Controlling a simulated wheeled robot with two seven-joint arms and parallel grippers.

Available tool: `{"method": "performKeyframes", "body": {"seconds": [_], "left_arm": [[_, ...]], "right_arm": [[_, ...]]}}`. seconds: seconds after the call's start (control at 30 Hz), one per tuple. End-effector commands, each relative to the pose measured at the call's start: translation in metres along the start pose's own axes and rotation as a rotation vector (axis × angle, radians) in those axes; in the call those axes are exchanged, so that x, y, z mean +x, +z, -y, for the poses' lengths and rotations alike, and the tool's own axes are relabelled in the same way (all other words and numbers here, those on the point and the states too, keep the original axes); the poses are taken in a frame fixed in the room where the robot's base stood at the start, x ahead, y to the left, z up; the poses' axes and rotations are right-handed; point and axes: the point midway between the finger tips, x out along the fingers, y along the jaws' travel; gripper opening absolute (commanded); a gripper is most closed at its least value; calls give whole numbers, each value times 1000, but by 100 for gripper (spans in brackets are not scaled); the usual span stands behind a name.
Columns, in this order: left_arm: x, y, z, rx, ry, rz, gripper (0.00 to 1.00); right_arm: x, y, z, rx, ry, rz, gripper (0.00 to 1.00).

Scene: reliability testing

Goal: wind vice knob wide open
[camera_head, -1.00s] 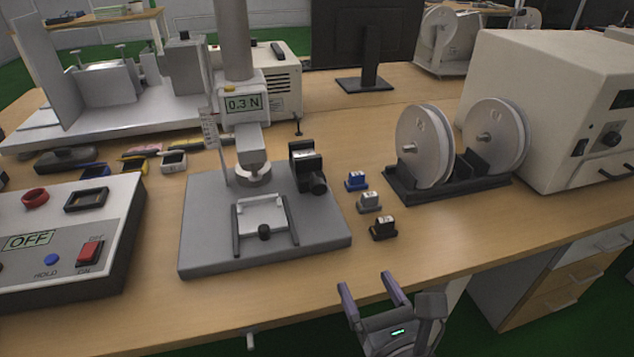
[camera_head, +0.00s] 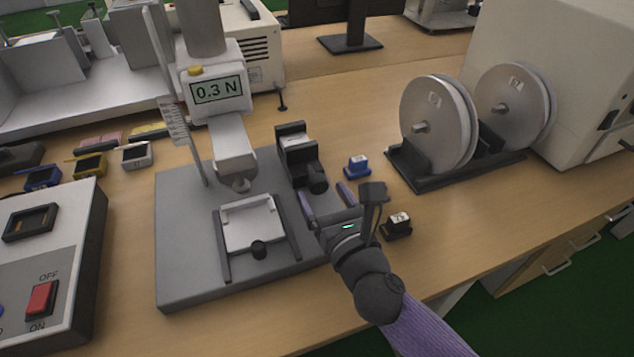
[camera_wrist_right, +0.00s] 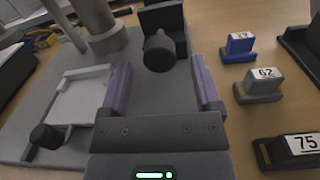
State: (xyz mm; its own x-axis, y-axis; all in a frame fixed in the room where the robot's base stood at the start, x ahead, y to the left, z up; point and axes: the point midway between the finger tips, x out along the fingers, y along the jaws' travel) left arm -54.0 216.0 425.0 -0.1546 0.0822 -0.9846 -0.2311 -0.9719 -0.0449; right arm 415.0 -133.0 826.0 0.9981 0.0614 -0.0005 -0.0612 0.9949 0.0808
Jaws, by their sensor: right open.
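The small black vice (camera_head: 296,150) stands on the grey test-stand base, right of the force gauge column. Its round black knob (camera_head: 317,181) faces the front. In the right wrist view the knob (camera_wrist_right: 159,52) shows between my finger lines, just beyond the fingertips, with the vice body (camera_wrist_right: 165,20) behind it. My right gripper (camera_head: 326,197) is open and empty, its purple fingers pointing at the knob from in front. I see no contact with the knob. The right wrist view shows both fingers (camera_wrist_right: 160,78) spread apart. My left gripper is out of view.
A silver plate fixture (camera_head: 252,224) with its own black knob (camera_head: 258,250) lies left of my gripper. Blue (camera_head: 357,166), grey (camera_wrist_right: 260,84) and black (camera_head: 397,225) labelled blocks stand close on the right. The gauge (camera_head: 217,90) reads 0.3 N. Reels (camera_head: 432,120) stand farther right.

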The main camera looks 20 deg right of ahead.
Motion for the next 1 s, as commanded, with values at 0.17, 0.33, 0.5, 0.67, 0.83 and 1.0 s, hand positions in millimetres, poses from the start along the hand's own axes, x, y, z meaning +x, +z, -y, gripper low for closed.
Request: {"method": "performKeyframes", "body": {"seconds": [0.17,0.33,0.5,0.67,0.83,1.0], "left_arm": [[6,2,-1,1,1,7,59],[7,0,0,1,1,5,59],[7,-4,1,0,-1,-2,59],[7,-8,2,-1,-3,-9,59],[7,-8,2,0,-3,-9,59],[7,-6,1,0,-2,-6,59]], "right_arm": [[23,-1,0,-1,0,0,82],[30,0,0,-1,0,-1,82],[30,0,0,-1,0,-1,82],[30,0,0,-1,0,-1,56],[30,0,0,0,0,-1,20],[30,0,0,0,0,-1,0]]}}
